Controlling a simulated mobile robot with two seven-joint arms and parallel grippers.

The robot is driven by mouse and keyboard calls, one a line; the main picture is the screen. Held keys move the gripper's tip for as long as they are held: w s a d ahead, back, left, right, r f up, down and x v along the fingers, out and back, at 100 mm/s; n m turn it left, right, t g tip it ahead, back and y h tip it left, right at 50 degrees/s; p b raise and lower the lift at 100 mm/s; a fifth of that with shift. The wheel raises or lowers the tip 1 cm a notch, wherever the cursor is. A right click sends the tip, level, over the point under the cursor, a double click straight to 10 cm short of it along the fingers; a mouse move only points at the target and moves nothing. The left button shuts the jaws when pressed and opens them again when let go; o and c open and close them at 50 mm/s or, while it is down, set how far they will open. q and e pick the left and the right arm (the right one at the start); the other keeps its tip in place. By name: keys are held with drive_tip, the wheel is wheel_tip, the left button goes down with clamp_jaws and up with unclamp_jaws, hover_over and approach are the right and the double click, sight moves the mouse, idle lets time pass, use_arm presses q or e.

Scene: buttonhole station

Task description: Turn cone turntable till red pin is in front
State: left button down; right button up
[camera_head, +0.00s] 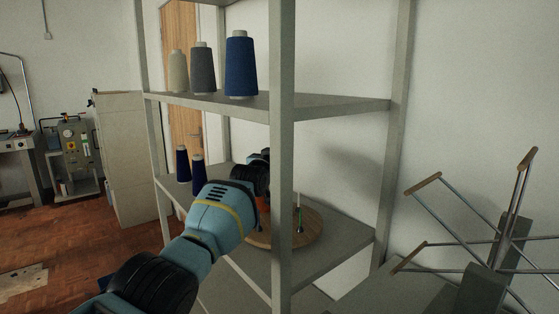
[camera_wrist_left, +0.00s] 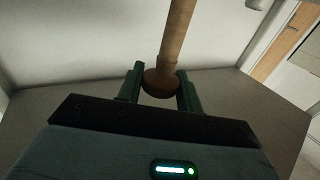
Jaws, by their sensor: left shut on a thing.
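The turntable (camera_head: 315,232) is a round wooden disc on the lower shelf, partly hidden by my left arm and the shelf's front post. Thin upright pins stand on it; one pin (camera_head: 300,219) has a dark green lower part. A small orange-red patch (camera_head: 263,203) shows beside my arm; I cannot tell if it is the red pin. My left gripper (camera_wrist_left: 160,88) reaches in over the shelf. In the left wrist view its fingers are shut on a tan wooden post (camera_wrist_left: 177,38) at its rounded brown end. My right gripper is out of view.
The grey shelf's front post (camera_head: 282,160) stands close to my left arm. Cones stand on the upper shelf, including a blue cone (camera_head: 240,66). Two dark blue cones (camera_head: 198,170) stand left on the lower shelf. A metal-armed stand (camera_head: 490,240) is at right.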

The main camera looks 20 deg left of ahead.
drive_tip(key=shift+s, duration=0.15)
use_arm(q)
drive_tip(key=c, duration=1)
unclamp_jaws()
drive_tip(key=s+p, duration=0.4)
drive_tip(key=s, duration=0.4)
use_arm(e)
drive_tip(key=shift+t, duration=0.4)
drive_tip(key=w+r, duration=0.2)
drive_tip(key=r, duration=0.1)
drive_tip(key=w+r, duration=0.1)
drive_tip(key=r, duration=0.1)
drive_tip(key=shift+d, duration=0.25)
use_arm(q)
drive_tip(key=shift+w, duration=0.1)
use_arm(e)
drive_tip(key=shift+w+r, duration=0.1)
use_arm(q)
drive_tip(key=shift+f, duration=0.1)
